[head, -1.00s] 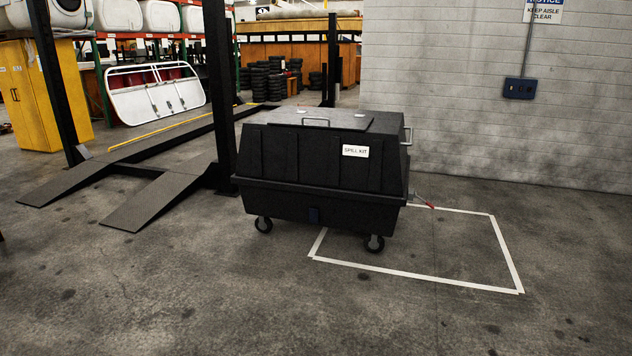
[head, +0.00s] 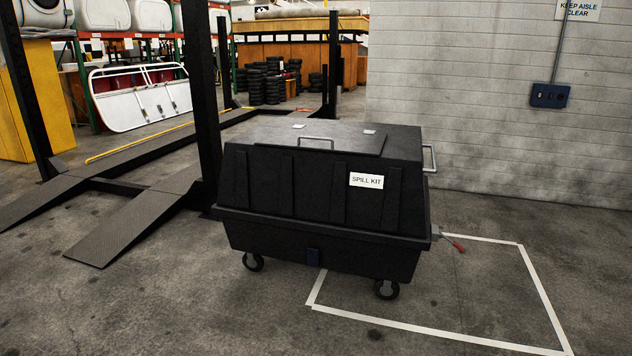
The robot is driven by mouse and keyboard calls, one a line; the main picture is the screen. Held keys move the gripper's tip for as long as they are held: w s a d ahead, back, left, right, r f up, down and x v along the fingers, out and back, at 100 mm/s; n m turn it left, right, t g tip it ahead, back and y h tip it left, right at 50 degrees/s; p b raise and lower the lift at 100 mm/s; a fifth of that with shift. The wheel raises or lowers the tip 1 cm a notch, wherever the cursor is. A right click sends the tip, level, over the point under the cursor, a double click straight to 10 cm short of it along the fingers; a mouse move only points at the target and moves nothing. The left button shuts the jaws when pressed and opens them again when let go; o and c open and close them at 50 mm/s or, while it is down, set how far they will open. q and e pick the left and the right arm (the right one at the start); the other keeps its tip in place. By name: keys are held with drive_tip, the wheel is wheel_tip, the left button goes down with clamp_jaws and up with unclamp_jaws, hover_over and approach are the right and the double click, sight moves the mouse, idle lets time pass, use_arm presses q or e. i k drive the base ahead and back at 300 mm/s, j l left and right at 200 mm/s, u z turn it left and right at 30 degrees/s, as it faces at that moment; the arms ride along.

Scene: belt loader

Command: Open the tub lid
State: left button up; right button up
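The black tub (head: 325,254) on casters stands ahead of me, near the middle of the head view. Its tapered lid (head: 262,179) is shut and bears a white "SPILL KIT" label (head: 366,180). A flat panel on top carries a grey bar handle (head: 316,139). Another grey handle (head: 430,158) is on the right side. A lever with a red grip (head: 458,247) sticks out low at the right end. Neither of my grippers shows in this view.
A black lift post (head: 201,90) and ramps (head: 130,228) stand at the left. A block wall (head: 480,110) is behind right. The floor in front is clear.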

sight(366, 142)
drive_tip(key=i, duration=1.75)
